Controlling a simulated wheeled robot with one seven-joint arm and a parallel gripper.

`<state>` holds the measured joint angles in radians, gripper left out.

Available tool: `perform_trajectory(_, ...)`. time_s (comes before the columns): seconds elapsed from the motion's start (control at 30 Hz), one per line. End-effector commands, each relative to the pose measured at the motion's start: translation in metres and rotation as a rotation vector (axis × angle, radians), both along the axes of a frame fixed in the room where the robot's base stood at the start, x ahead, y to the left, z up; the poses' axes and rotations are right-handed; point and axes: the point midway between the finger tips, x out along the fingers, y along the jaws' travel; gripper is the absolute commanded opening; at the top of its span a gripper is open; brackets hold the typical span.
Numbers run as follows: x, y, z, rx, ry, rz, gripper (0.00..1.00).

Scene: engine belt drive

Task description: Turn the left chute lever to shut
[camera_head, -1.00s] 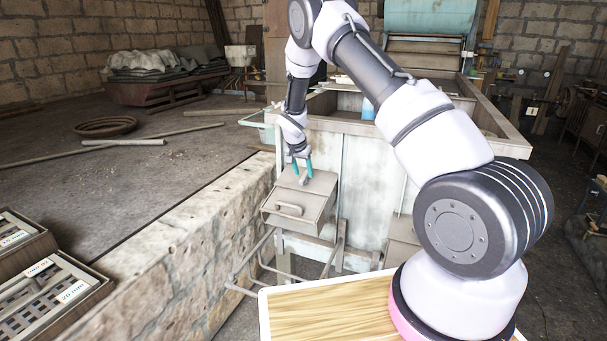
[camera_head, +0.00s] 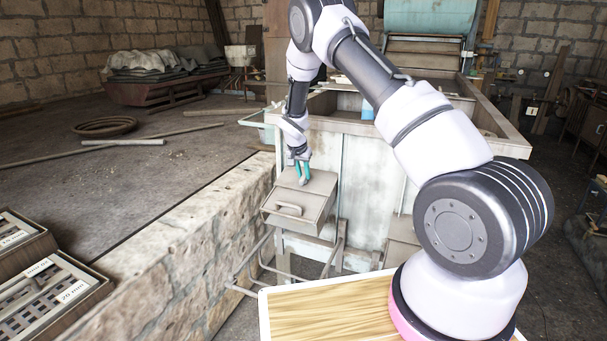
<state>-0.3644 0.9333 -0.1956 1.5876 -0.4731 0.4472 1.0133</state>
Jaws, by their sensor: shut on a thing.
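The left chute (camera_head: 300,203) is a grey box with a sloping lid and a loop handle (camera_head: 289,209) on its front, mounted on the front of the pale machine. My gripper (camera_head: 303,178) has teal fingers and reaches down to the top of this chute, near its back edge. It is shut on a small grey piece there, which looks like the chute lever (camera_head: 303,183). The fingers hide most of the lever, so its angle is hard to tell.
A second chute (camera_head: 402,243) is partly hidden behind my arm on the right. A stone wall edge (camera_head: 190,235) runs along the left of the chute. Metal bars (camera_head: 262,262) stick out below it. Slotted trays (camera_head: 45,290) lie at the lower left.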

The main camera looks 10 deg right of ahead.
Motion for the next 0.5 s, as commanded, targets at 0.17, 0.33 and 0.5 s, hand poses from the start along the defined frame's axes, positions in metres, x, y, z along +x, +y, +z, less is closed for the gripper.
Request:
perform_trajectory(0.17,0.0001,0.0002,0.0004,-0.022,0.015,0.095,0.0)
perform_trajectory(0.33,0.0002,-0.0004,0.0006,-0.054,0.036,0.231,0.0)
perform_trajectory(0.5,0.0005,0.0002,0.0006,-0.091,0.061,0.387,0.0)
